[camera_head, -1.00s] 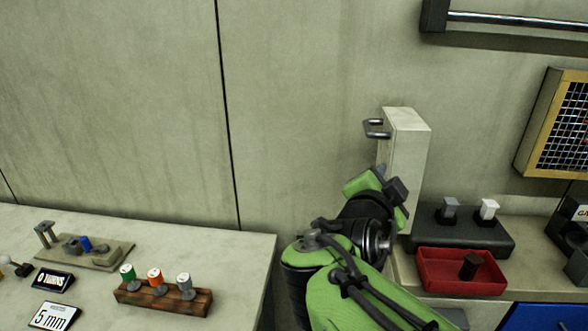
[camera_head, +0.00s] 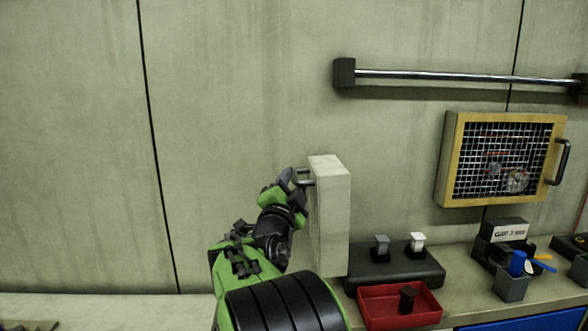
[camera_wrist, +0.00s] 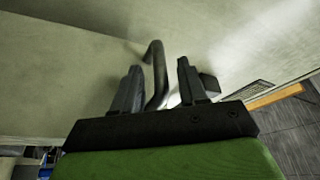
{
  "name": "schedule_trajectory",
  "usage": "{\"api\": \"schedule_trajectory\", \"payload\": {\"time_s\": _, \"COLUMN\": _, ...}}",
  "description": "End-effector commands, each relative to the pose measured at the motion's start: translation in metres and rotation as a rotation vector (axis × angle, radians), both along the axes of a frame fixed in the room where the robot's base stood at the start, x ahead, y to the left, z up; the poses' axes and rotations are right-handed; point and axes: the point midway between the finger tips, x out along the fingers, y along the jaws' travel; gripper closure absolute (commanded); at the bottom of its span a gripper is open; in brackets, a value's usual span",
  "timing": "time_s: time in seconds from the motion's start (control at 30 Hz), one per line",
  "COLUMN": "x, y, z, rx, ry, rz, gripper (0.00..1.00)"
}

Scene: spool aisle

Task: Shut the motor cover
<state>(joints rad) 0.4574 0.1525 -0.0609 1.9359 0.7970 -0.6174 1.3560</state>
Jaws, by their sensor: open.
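A pale, thick panel (camera_head: 330,215), which looks like the motor cover, stands out from the wall above the right-hand counter. A dark bent-bar handle (camera_head: 304,172) is on its left face, near the top. My gripper (camera_head: 292,180) is at this handle, left of the panel. In the wrist view the handle (camera_wrist: 156,72) runs between the two dark fingers of my open gripper (camera_wrist: 158,85). I cannot tell whether either finger touches it. My own wrist hides part of the panel's left side in the head view.
A yellow-framed mesh guard (camera_head: 447,165) with a handle is on the wall at right, under a metal rail (camera_head: 440,76). A black block with two knobs (camera_head: 395,268) and a red tray (camera_head: 400,308) lie just right of the panel. The wall at left is bare.

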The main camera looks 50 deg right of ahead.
Motion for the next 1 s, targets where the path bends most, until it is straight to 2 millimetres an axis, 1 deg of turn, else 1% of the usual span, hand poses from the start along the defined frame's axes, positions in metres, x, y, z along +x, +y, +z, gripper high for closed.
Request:
{"api": "schedule_trajectory", "payload": {"time_s": 0.03, "x": 0.003, "y": -0.009, "z": 0.005, "rx": 0.0, "ry": 0.001, "rz": -0.003, "gripper": 0.58}}
{"api": "schedule_trajectory", "payload": {"time_s": 0.1, "x": 0.008, "y": -0.018, "z": 0.006, "rx": 0.0, "ry": 0.001, "rz": -0.002, "gripper": 0.58}}
{"api": "schedule_trajectory", "payload": {"time_s": 0.2, "x": 0.011, "y": -0.025, "z": 0.007, "rx": 0.0, "ry": 0.001, "rz": 0.0, "gripper": 0.58}}
{"api": "schedule_trajectory", "payload": {"time_s": 0.47, "x": 0.012, "y": -0.026, "z": 0.006, "rx": 0.0, "ry": 0.001, "rz": 0.001, "gripper": 0.58}}
{"api": "schedule_trajectory", "payload": {"time_s": 0.73, "x": 0.012, "y": -0.026, "z": 0.006, "rx": 0.0, "ry": 0.001, "rz": 0.001, "gripper": 0.99}}
{"api": "schedule_trajectory", "payload": {"time_s": 1.0, "x": 0.012, "y": -0.026, "z": 0.006, "rx": 0.0, "ry": 0.0, "rz": 0.001, "gripper": 1.0}}
